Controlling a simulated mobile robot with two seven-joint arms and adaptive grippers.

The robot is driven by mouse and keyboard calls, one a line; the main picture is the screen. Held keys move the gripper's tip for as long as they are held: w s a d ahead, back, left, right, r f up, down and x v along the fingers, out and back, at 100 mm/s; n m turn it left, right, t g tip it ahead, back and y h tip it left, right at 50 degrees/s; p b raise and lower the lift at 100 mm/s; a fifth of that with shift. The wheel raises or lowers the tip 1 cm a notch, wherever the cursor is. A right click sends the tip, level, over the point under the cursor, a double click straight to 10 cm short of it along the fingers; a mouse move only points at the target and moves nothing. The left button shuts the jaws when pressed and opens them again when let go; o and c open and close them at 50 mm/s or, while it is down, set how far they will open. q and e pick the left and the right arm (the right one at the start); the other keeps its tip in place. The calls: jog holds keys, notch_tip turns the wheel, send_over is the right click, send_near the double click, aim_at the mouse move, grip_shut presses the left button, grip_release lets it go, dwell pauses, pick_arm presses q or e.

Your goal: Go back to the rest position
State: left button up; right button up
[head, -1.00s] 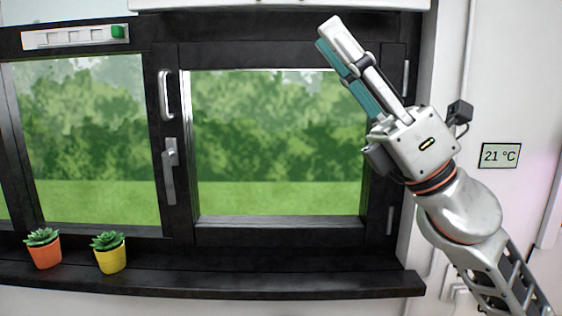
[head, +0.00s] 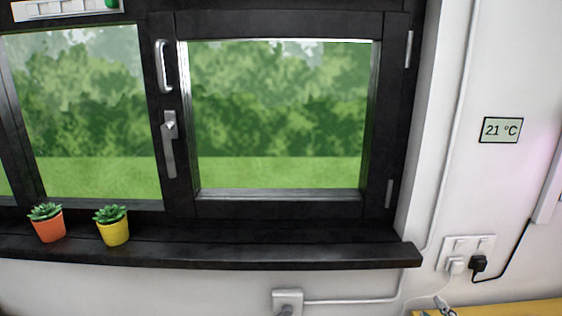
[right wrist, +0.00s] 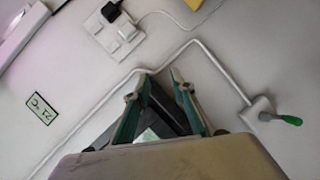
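My right gripper (right wrist: 160,78) shows only in the right wrist view. Its two teal-and-dark fingers stand apart with a gap between them. Nothing is held; part of the dark window and its green outdoor view shows behind the gap. The right arm is out of the head view. My left gripper is in neither view. The dark-framed window (head: 280,208) fills much of the head view, its grey lever handle (head: 170,145) pointing down and a grey pull (head: 164,66) above it.
The dark sill (head: 300,254) holds an orange pot (head: 48,226) and a yellow pot (head: 115,230) with succulents. A 21 °C display (head: 501,130), sockets (head: 468,249) with plugs and cables, and a wall box with a green-tipped lever (right wrist: 284,119) are on the wall. A yellow surface (head: 520,308) is lower right.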

jog(key=s+d+f+m+g, duration=0.1)
jog(key=s+d+f+g, duration=0.15)
jog(key=s+f, duration=0.55)
jog(key=s+d+f+m+g, duration=0.1)
jog(key=s+f+g, duration=0.3)
jog(key=s+f, duration=0.4)
jog(key=a+f+m+t+y, duration=0.3)
jog(key=a+f+y, duration=0.3)
jog(key=a+f, duration=0.8)
jog(key=shift+f, duration=0.75)
